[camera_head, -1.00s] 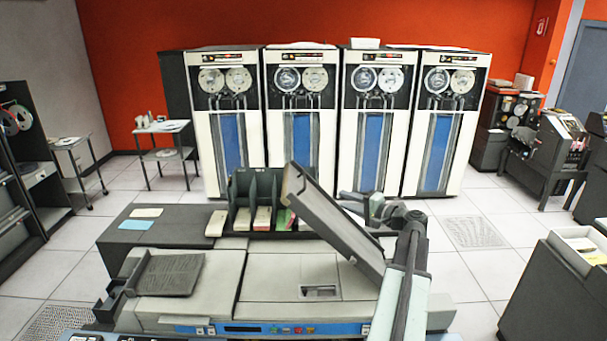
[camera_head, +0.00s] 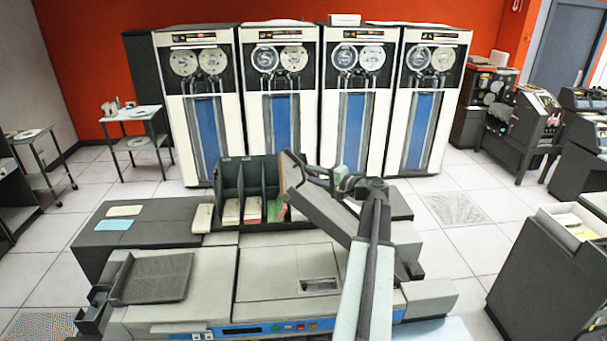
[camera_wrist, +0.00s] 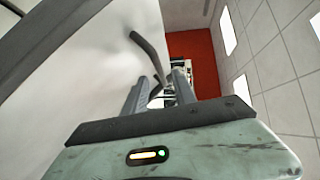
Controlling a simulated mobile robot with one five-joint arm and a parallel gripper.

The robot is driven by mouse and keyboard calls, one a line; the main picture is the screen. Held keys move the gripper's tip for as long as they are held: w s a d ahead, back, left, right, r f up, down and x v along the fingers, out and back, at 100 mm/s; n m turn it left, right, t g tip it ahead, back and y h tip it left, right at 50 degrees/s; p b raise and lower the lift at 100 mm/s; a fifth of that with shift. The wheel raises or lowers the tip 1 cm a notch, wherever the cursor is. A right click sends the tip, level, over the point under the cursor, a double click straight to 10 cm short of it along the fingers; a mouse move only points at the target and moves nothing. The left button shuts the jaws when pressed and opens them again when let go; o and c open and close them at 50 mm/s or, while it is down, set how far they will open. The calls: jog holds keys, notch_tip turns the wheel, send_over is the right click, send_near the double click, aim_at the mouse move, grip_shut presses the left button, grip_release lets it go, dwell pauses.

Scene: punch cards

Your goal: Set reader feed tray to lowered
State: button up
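The reader feed tray (camera_head: 322,212) is a long grey panel with a dark edge on the right part of the card reader (camera_head: 266,273). It is raised and tilted, its upper end at the left and its lower end partly behind my arm. My gripper (camera_head: 310,172) is close to that upper end in the head view; I cannot tell whether they touch. In the wrist view my gripper (camera_wrist: 160,88) has its two fingers apart, with a dark bent rod (camera_wrist: 150,55) showing beyond and between them. A broad pale surface fills the left of that view.
A dark rack with card stacks (camera_head: 232,182) stands behind the reader, beside the tray. A dark flat top (camera_head: 140,222) with loose cards is at the left. Tape cabinets (camera_head: 345,110) line the back. A dark cabinet (camera_head: 545,285) stands at the right, with floor between.

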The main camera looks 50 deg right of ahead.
aim_at(306, 190)
jog(key=shift+w+a+f, duration=0.1)
jog(key=shift+w, duration=0.8)
jog(key=shift+w+a+f, duration=0.1)
jog(key=shift+w, duration=0.75)
jog(key=shift+s, duration=0.1)
grip_shut()
